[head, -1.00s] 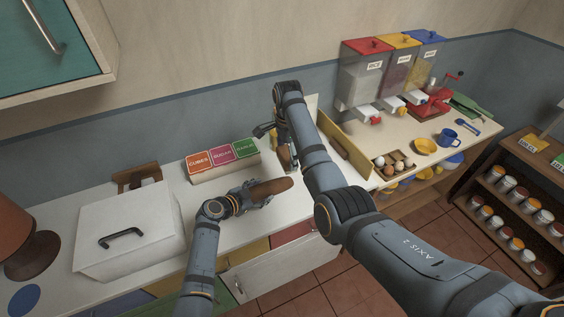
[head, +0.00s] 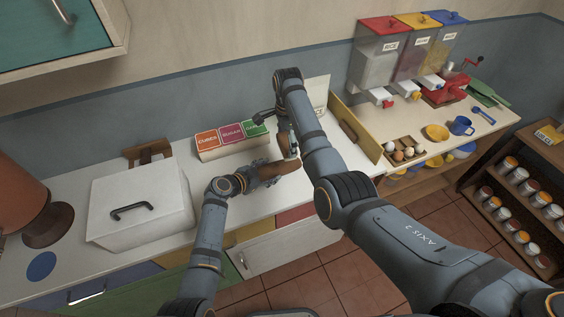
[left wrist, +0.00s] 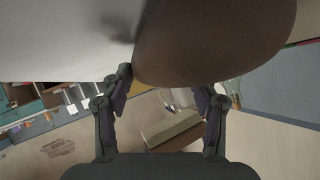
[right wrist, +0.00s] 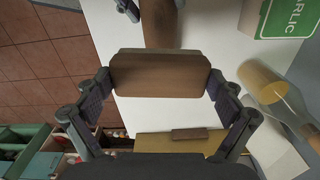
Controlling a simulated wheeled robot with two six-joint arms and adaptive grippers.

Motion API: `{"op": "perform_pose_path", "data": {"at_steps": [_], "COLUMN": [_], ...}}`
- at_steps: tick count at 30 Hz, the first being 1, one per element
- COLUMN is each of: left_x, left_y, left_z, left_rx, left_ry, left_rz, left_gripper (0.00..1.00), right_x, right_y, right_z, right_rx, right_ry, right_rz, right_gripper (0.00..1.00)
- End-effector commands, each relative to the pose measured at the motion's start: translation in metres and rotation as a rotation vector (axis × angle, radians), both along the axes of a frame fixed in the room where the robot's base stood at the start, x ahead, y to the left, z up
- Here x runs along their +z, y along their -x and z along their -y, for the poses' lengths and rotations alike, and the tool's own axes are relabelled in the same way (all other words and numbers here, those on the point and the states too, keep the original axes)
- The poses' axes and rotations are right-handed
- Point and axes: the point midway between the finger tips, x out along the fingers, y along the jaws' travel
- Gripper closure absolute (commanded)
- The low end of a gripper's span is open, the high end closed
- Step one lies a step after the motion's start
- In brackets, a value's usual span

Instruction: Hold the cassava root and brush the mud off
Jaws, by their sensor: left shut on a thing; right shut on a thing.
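The brown cassava root (head: 268,172) is held above the counter, its far end pointing right in the head view. My left gripper (head: 241,182) is shut on its near end; the root fills the top of the left wrist view (left wrist: 215,45). My right gripper (head: 284,140) is shut on a brush with a wooden back (right wrist: 160,76). The brush is right at the root's far end; the root (right wrist: 160,25) shows just beyond it in the right wrist view. The bristles are hidden, and I cannot tell whether they touch. Mud cannot be told apart from the brown skin.
A white lidded bin (head: 140,205) stands left on the counter (head: 262,208). A box with coloured labels (head: 231,141) is behind the root. A yellow board (head: 357,128), an egg tray (head: 404,151) and dispensers (head: 374,65) stand to the right. The counter's front edge is close.

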Motion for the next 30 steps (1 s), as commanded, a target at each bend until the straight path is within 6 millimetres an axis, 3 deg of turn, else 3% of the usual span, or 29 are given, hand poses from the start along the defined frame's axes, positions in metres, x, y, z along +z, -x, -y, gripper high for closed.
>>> {"op": "perform_pose_path", "data": {"at_steps": [1,7,17,30], "left_x": [-0.009,-0.009,-0.009,-0.009], "left_y": [0.005,0.005,0.005,0.005], "left_z": [-0.001,-0.001,-0.001,-0.001], "left_rx": [-0.004,-0.004,-0.004,-0.004], "left_ry": [-0.007,-0.007,-0.007,-0.007], "left_rz": [-0.016,-0.016,-0.016,-0.016], "left_gripper": [0.94,0.94,0.94,0.94], "right_x": [-0.005,-0.014,-0.016,-0.04], "right_y": [0.001,0.003,0.003,0.003], "right_z": [-0.005,-0.017,-0.017,-0.016], "right_rx": [0.002,0.0,0.0,0.0], "right_ry": [-0.001,-0.001,0.0,0.001], "right_rz": [-0.001,0.0,0.0,-0.001], "right_gripper": [0.32,0.32,0.32,0.32]}}
